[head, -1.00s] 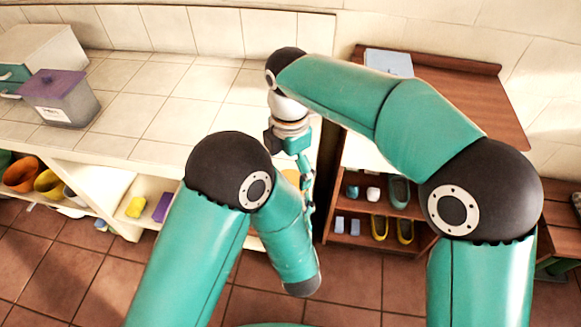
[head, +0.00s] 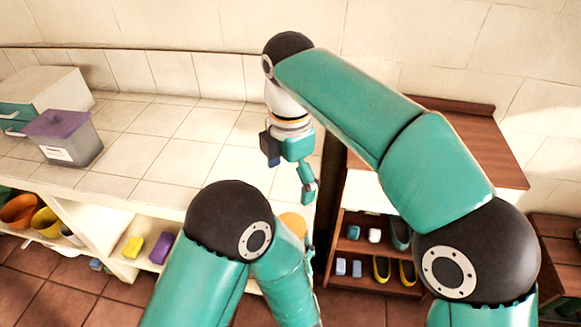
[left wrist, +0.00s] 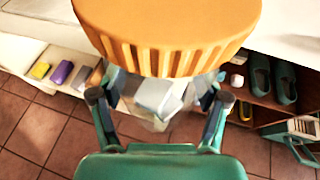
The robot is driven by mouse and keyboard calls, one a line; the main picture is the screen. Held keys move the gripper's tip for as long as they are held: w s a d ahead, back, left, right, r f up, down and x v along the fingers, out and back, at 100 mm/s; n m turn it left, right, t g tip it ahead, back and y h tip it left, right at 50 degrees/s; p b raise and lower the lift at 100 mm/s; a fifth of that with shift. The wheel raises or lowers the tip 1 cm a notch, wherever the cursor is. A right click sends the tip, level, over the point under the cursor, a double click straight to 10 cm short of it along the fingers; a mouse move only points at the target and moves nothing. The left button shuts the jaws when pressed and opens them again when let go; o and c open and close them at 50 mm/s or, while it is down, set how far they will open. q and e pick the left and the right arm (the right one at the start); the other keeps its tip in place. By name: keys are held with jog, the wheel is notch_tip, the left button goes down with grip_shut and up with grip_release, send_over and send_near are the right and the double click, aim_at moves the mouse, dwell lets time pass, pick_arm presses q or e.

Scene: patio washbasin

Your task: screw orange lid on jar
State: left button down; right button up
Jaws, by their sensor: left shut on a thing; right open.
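The orange lid (left wrist: 165,40) fills the top of the left wrist view, over the mouth of a clear jar (left wrist: 160,98). I cannot tell whether its thread is engaged. My left gripper (left wrist: 157,103) is shut on the jar, with one finger on each side. In the head view, part of the orange lid (head: 293,222) shows behind my left arm, which hides the jar and most of the left gripper. My right gripper (head: 290,180) is open and empty above the lid, apart from it.
A grey bin with a purple lid (head: 63,138) stands on the tiled counter (head: 150,150) at left. Yellow and purple blocks (head: 161,248) lie on the shelf below. A wooden rack (head: 345,250) with shoes stands at right. The counter's middle is clear.

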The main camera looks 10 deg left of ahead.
jog(key=shift+r, duration=1.3)
jog(key=w+d+f+m+y, duration=0.1)
jog(key=d+f+m, duration=0.3)
jog(key=f, duration=0.5)
jog(key=w+d+f+m+y, duration=0.1)
jog(key=d+f+m, duration=0.25)
jog(key=f, duration=0.65)
jog(key=w+d+f+m+y, duration=0.1)
jog(key=d+f+m, duration=0.25)
jog(key=f, duration=0.55)
jog(key=s+d+f+m, duration=0.3)
jog(key=s+f+m, duration=0.5)
jog(key=s, duration=0.2)
jog(key=s+d+f+m+y, duration=0.1)
jog(key=s+d+f+m, duration=0.1)
jog(key=s+f+m, duration=0.5)
jog(key=s+m, duration=0.2)
jog(key=s, duration=0.2)
jog(key=shift+d+f+t, duration=0.3)
jog(key=shift+d+f, duration=0.1)
